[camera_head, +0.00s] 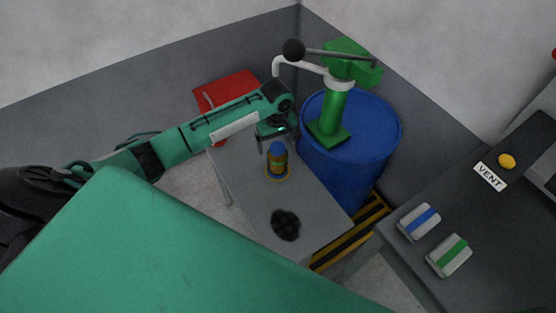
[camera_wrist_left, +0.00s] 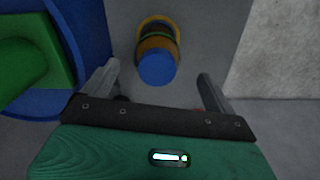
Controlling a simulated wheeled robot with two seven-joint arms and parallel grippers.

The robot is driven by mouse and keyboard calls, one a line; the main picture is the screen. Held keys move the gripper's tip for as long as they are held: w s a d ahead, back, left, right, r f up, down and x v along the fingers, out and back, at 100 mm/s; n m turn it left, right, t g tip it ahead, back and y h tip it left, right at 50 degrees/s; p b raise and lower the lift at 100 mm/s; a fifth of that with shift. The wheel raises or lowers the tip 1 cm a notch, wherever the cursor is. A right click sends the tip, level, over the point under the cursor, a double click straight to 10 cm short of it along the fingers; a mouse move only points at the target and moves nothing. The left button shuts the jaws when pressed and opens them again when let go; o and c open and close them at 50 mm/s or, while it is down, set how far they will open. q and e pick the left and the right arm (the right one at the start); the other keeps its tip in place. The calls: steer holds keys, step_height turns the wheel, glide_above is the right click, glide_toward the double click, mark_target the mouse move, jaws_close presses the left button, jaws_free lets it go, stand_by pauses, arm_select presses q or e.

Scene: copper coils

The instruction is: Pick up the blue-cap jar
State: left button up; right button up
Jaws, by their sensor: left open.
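The blue-cap jar (camera_head: 277,160) stands upright on a small grey table (camera_head: 236,160) in the head view. Its body is amber-brown with a blue cap, and a yellow ring shows around its base. In the left wrist view the jar (camera_wrist_left: 158,55) shows its blue cap toward the camera, ahead of the fingers and between their lines. My left gripper (camera_head: 276,143) is open and empty, just behind and above the jar in the head view. Its two fingers (camera_wrist_left: 158,85) show apart in the wrist view. My right gripper is not in view.
A blue drum (camera_head: 375,150) with a green hand pump (camera_head: 335,110) stands right beside the table. A black round patch (camera_head: 286,225) lies on the table's near part. A red box (camera_head: 226,90) is behind. A dark bench (camera_head: 410,265) with a VENT label is at right.

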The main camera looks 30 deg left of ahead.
mark_target(277, 147)
arm_select(q)
steer(key=shift+f, duration=0.55)
step_height(277, 147, down, 2)
steer(key=shift+w+f, duration=0.15)
step_height(277, 147, down, 2)
steer(key=shift+w+f, duration=0.1)
steer(key=shift+f, duration=0.25)
steer(key=c, duration=1.2)
steer(key=shift+c, duration=0.8)
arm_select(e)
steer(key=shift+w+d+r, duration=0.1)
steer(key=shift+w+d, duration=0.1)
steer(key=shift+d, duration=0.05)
